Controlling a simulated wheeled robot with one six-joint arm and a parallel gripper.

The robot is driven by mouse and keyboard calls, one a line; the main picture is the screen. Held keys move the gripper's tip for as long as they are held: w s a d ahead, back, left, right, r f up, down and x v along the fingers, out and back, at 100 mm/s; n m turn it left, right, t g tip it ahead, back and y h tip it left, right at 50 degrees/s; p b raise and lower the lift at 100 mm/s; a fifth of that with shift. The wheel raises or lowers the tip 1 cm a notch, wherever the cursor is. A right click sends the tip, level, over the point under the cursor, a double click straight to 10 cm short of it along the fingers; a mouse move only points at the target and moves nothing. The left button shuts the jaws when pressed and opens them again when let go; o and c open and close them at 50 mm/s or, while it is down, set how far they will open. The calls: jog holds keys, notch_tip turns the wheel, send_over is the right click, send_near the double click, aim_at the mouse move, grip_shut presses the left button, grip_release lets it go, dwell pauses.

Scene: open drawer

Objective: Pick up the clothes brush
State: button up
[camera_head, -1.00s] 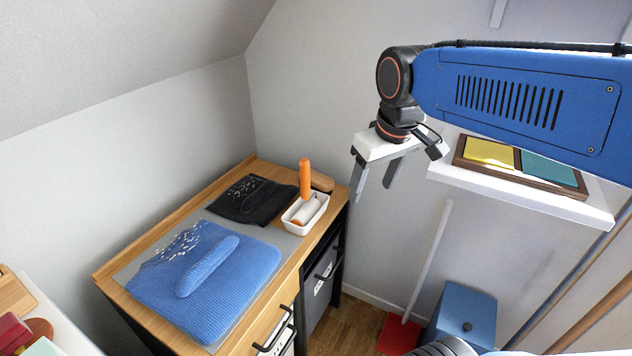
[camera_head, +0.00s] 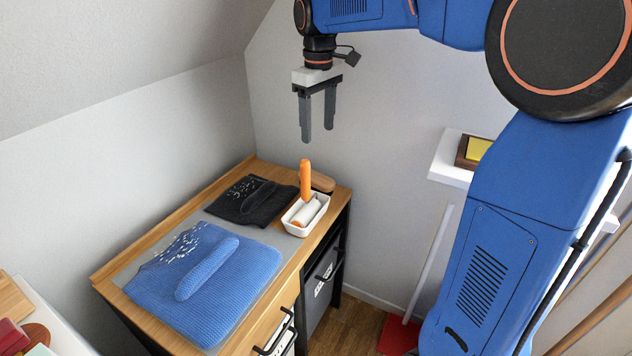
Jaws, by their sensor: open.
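My gripper (camera_head: 317,134) is open and empty, its two grey fingers pointing down. In the picture it is just above the orange handle of a lint roller (camera_head: 306,181), with a gap between them. The roller stands in a white tray (camera_head: 296,228) at the desk's back right. A brown wooden piece (camera_head: 323,183), which looks like the clothes brush, lies behind the tray at the desk's back right corner. The handle and tray partly cover it, and its bristles cannot be seen.
A blue knitted garment (camera_head: 247,272) with pale specks lies on a grey mat (camera_head: 132,268). A dark folded cloth (camera_head: 236,207) lies behind it. The wooden desk (camera_head: 107,271) has dark drawer handles in front. A white shelf (camera_head: 447,170) is on the right wall.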

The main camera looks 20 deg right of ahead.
jog(key=w, duration=0.1)
send_over(316, 176)
jog(key=f, duration=1.2)
jog(key=shift+s+a+f, duration=0.15)
jog(key=shift+s+a, duration=0.05)
jog(key=shift+s, duration=0.15)
jog(key=shift+w+d+f, duration=0.1)
jog(key=shift+w+f, duration=0.1)
jog(key=shift+f, duration=1.15)
jog(key=shift+w+d+f, duration=0.1)
jog(key=shift+w+f, duration=0.05)
jog(key=shift+f, duration=1.15)
jog(key=c, duration=1.2)
